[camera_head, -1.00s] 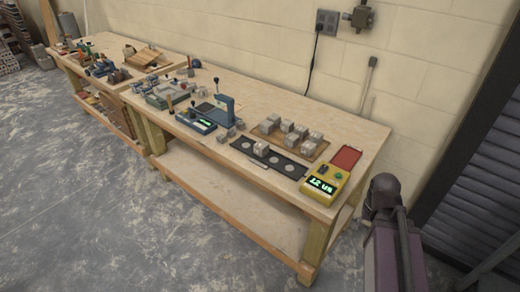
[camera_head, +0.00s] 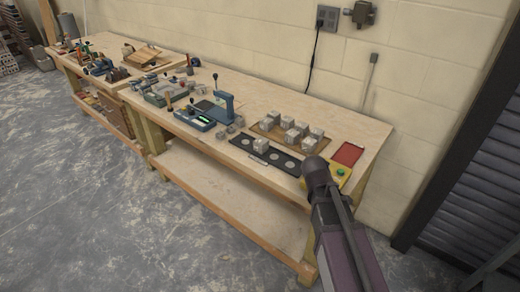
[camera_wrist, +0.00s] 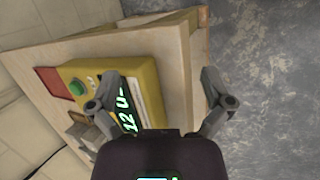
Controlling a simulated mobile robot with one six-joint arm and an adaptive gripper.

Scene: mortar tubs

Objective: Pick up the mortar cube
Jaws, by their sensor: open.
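Several grey mortar cubes stand on the workbench (camera_head: 350,127) in the head view. One cube (camera_head: 260,145) sits on a black strip (camera_head: 283,164) with pale round marks. The others, such as this cube (camera_head: 290,123), stand on a brown board (camera_head: 262,129) behind it. My gripper (camera_wrist: 168,106) is open, with nothing between its fingers in the wrist view. It hangs near the yellow device at the bench's right end. Two grey blocks (camera_wrist: 78,131) show partly at the wrist view's left, behind the left finger.
The yellow device (camera_wrist: 115,80) has a green button and a lit display. A red pad (camera_head: 348,154) lies behind it. A blue press-like tool (camera_head: 224,105) and a scale (camera_head: 194,119) stand left of the cubes. The bench's back right is clear.

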